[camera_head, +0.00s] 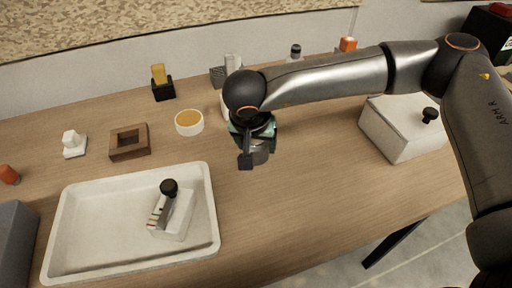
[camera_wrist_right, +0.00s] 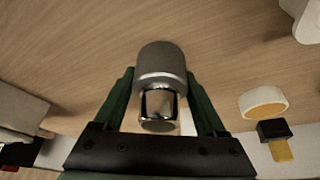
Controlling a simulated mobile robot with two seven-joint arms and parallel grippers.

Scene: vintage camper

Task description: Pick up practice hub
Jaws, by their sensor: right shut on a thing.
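The practice hub, which I take to be the grey metal cylinder with a shiny narrower end, shows in the right wrist view (camera_wrist_right: 161,66) between the green fingers. In the head view the hub (camera_head: 259,156) is partly hidden by my gripper and wrist, over the middle of the table. My right gripper (camera_head: 254,146) is shut on it, with one finger on each side; the gripper also shows in the right wrist view (camera_wrist_right: 160,82). I cannot tell whether the hub touches the table or is just above it. My left gripper is not in view.
A white tray (camera_head: 85,225) holding a white block with a black knob (camera_head: 176,214) is at front left. A wooden square holder (camera_head: 129,151), a round amber-topped dish (camera_head: 189,123) and a black stand (camera_head: 163,91) are behind. A white lidded box (camera_head: 402,135) is right. Front middle table is clear.

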